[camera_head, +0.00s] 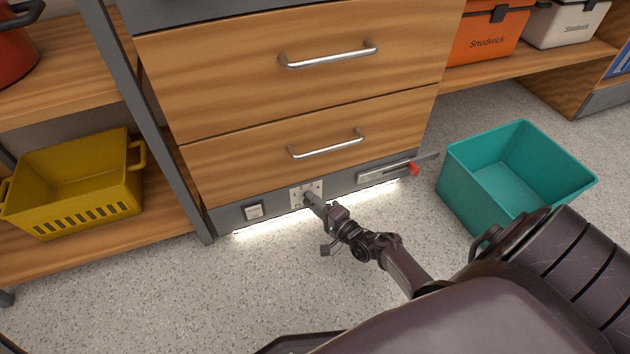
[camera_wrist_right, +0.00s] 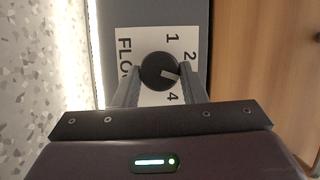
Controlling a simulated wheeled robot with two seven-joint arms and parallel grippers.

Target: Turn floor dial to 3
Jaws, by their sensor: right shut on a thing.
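The floor dial (camera_wrist_right: 158,66) is a round black knob with a pale pointer mark. It sits on a white plate lettered "FLO…", with 1, 2 and 4 readable in the right wrist view. The pointer faces right, between the 2 and the 4; any digit there is hidden by a finger. My right gripper (camera_wrist_right: 160,75) is shut on the knob, one finger on each side. In the head view my right gripper (camera_head: 312,199) reaches the white plate (camera_head: 293,196) on the cabinet's base strip and covers the knob. My left gripper is not in view.
A white switch (camera_head: 253,211) is left of the plate, and a slider with a red knob (camera_head: 414,169) is right of it. Drawers with handles (camera_head: 327,145) are above. A teal bin (camera_head: 480,185) stands right; a yellow basket (camera_head: 75,185) is on the left shelf.

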